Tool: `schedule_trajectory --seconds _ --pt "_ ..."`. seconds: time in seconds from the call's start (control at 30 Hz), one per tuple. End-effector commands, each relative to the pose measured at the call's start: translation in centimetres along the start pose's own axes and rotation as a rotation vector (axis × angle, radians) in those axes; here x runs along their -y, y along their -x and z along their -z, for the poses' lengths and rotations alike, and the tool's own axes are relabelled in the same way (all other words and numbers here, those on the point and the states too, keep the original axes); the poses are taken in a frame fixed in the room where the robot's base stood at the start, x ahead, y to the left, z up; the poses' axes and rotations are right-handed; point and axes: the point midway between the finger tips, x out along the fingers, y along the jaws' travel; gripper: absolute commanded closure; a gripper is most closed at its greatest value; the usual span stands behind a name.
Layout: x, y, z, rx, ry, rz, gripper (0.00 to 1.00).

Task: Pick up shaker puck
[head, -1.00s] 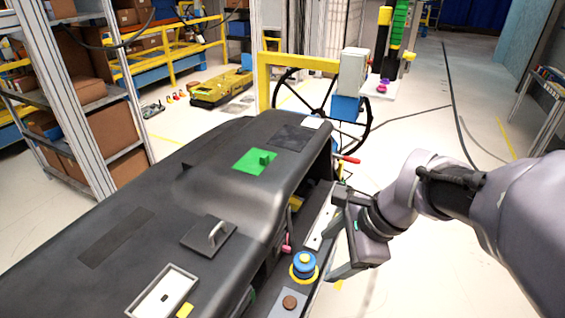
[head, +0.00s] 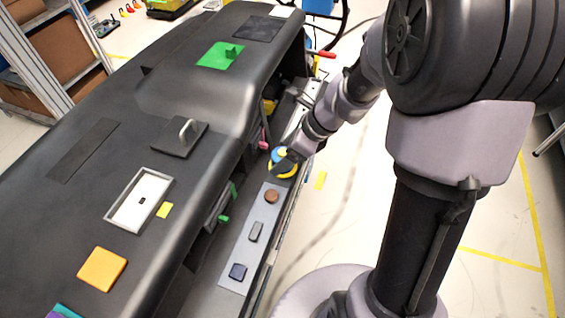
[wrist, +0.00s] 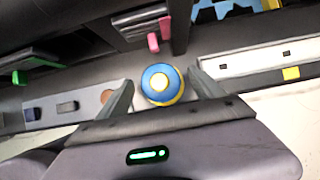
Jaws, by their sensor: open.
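The shaker puck (head: 284,171) is a round blue and yellow piece on the lower ledge of the dashboard module. My gripper (head: 288,158) is at the puck and partly covers it in the head view. In the wrist view the puck (wrist: 160,84) shows a blue top, a pale yellow centre and a yellow rim. The fingers of my gripper (wrist: 161,77) are open, one on each side of the puck. Small gaps show beside it, and I see no grip on it. The exact height of the fingers against the puck is hard to tell.
The black dashboard body (head: 185,95) rises left of the ledge. A grey plate (head: 245,249) with a brown round button (head: 271,196) and dark switches lies nearer along the ledge. A pink lever (wrist: 153,42) is close beyond the puck. Open floor lies to the right.

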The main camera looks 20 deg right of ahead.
Motion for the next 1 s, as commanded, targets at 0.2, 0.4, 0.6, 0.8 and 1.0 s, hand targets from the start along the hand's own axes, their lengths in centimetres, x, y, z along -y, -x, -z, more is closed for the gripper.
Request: schedule_trajectory --seconds 0.2,0.4,0.6,0.8,1.0 --pt "0.02 -1.23 0.02 0.000 0.000 0.001 0.23" --pt "0.02 -1.18 0.03 0.000 0.000 0.001 0.54" --pt "0.02 -1.18 0.03 0.000 0.000 0.001 0.93" --pt "0.04 -1.16 0.01 0.000 0.001 0.001 1.00" --pt "0.05 -0.89 -0.14 0.000 0.001 0.002 1.00"
